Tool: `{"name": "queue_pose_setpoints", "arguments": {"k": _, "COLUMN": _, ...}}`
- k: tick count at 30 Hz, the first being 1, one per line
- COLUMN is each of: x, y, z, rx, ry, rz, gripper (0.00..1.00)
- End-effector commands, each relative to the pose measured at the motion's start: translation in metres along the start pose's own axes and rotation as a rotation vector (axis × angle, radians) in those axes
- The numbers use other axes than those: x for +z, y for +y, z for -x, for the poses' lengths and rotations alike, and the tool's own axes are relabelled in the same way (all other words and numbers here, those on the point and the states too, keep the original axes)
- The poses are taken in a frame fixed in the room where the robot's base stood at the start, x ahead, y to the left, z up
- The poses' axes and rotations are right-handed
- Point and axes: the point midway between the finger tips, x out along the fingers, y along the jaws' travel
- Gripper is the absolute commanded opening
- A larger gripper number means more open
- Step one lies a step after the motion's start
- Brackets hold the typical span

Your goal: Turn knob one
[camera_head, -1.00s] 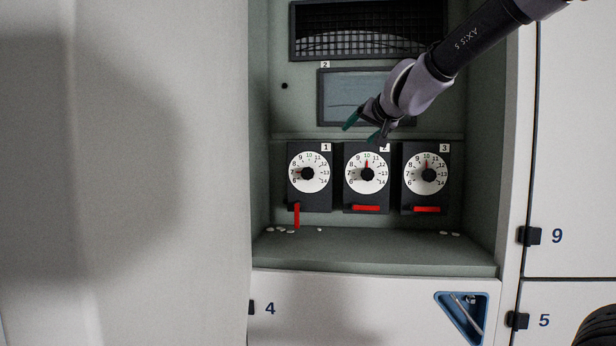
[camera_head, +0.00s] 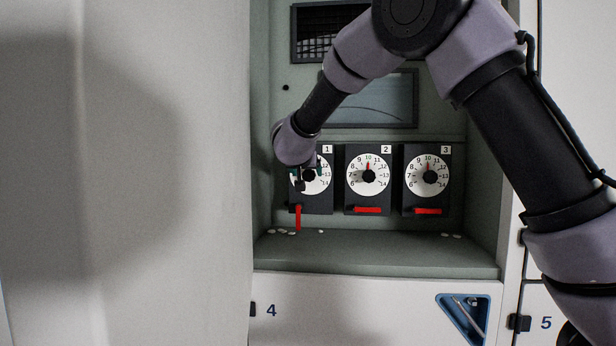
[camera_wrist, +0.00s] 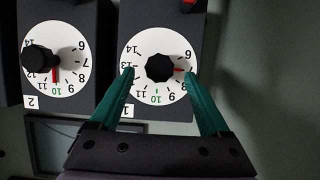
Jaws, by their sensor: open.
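Knob one (camera_head: 310,175) is a black knob on a white numbered dial on the dark panel marked 1, at the left of three. In the wrist view knob one (camera_wrist: 160,68) shows upside down, its red pointer by the 7. My gripper (camera_wrist: 161,75) has green fingers, open, one on each side of the knob with gaps between. In the head view my gripper (camera_head: 308,172) is in front of dial one and covers part of it. The red lever (camera_head: 298,217) under dial one hangs straight down.
Knob two (camera_head: 369,176) and knob three (camera_head: 430,177) are to the right, pointers near 10, with their red levers (camera_head: 367,210) lying level. A ledge (camera_head: 380,258) with small pale bits runs below. The recess side wall (camera_head: 262,130) is close at left.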

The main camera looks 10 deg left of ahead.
Motion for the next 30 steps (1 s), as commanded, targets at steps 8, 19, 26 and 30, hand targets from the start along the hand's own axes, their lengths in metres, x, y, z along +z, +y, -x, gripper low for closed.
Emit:
{"name": "queue_pose_setpoints", "arguments": {"k": 8, "x": 0.000, "y": 0.000, "z": -0.034, "rx": 0.000, "ry": 0.000, "rz": -0.001, "gripper": 0.80}}
{"name": "queue_pose_setpoints", "arguments": {"k": 19, "x": 0.000, "y": 0.000, "z": -0.037, "rx": -0.001, "ry": 0.000, "rz": -0.001, "gripper": 0.69}}
{"name": "queue_pose_setpoints", "arguments": {"k": 26, "x": 0.000, "y": 0.000, "z": -0.037, "rx": -0.001, "ry": 0.000, "rz": -0.001, "gripper": 0.00}}
{"name": "queue_pose_setpoints", "arguments": {"k": 30, "x": 0.000, "y": 0.000, "z": -0.037, "rx": -0.004, "ry": 0.000, "rz": -0.009, "gripper": 0.00}}
